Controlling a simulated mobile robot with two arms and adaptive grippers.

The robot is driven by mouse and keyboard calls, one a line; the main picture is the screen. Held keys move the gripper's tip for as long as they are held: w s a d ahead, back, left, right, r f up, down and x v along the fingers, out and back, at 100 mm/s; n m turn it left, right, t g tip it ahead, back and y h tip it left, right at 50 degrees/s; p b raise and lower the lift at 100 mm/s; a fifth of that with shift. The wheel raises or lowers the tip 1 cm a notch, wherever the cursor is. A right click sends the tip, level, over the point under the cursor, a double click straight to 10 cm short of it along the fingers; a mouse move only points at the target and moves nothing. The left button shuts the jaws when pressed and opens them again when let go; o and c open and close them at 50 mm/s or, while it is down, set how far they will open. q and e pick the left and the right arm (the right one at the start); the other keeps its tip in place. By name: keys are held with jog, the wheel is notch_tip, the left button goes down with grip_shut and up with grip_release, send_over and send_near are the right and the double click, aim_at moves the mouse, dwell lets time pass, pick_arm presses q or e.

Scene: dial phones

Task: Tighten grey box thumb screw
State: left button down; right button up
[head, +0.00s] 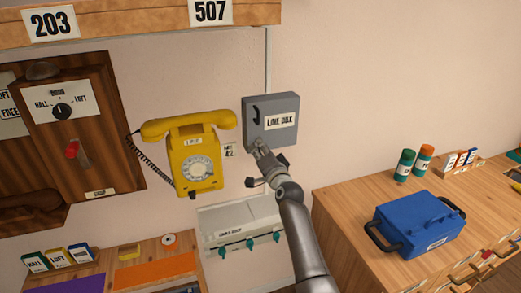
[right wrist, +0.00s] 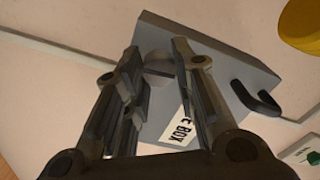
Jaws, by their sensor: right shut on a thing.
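The grey box (head: 270,108), labelled "LINE BOX", is fixed to the wall right of the yellow phone. My right gripper (head: 259,147) reaches up to the box's lower edge from below. In the right wrist view the box (right wrist: 215,75) is tilted and its label is partly covered by a finger. A round grey thumb screw (right wrist: 158,64) sits at the box between the two fingertips of my right gripper (right wrist: 160,72), which is shut on it. The screw is hidden behind the gripper in the head view. My left gripper is not in view.
The yellow dial phone (head: 196,155) hangs close left of the box. A blue toolbox (head: 417,222) stands on the wooden cabinet at right. Bare wall lies right of the box.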

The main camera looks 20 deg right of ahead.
jog(key=shift+f+m, duration=0.1)
jog(key=shift+m, duration=0.6)
jog(key=o, duration=1)
jog(key=shift+o, duration=0.2)
jog(key=shift+s, duration=0.1)
jog(key=s, duration=1.1)
jog(key=shift+s+d, duration=0.15)
jog(key=shift+s, duration=0.25)
